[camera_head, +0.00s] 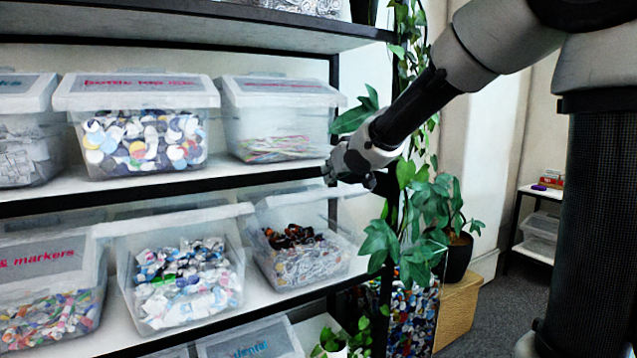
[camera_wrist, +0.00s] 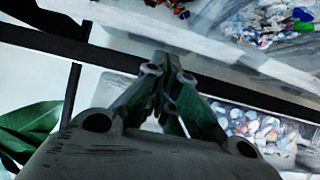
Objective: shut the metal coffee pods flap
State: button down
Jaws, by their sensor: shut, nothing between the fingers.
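My gripper (camera_head: 332,172) is shut and empty, at the right end of the middle shelf's front edge, above the right lower bin. In the wrist view my gripper (camera_wrist: 167,70) has its fingers together, with the dark shelf edge behind them. The right lower bin (camera_head: 325,262) is clear and holds dark brown and silvery pieces, perhaps the metal coffee pods. Its pale flap (camera_head: 290,197) appears raised at the top, leaving the contents exposed. No label for coffee pods is readable. The wrist view shows only a few of its dark and orange pieces at the top edge.
The middle shelf edge (camera_head: 170,188) runs just left of my gripper. A lower bin (camera_head: 180,325) of white and blue pieces stands beside the right one. Lidded bins, including a bottle-top bin (camera_head: 145,165), stand above. Plant leaves (camera_head: 425,215) crowd the rack's right post.

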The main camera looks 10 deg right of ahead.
aim_at(313, 197)
jog(key=x, duration=0.7)
jog(key=shift+w+f, duration=0.15)
jog(key=shift+w, duration=0.05)
jog(key=shift+f, duration=0.1)
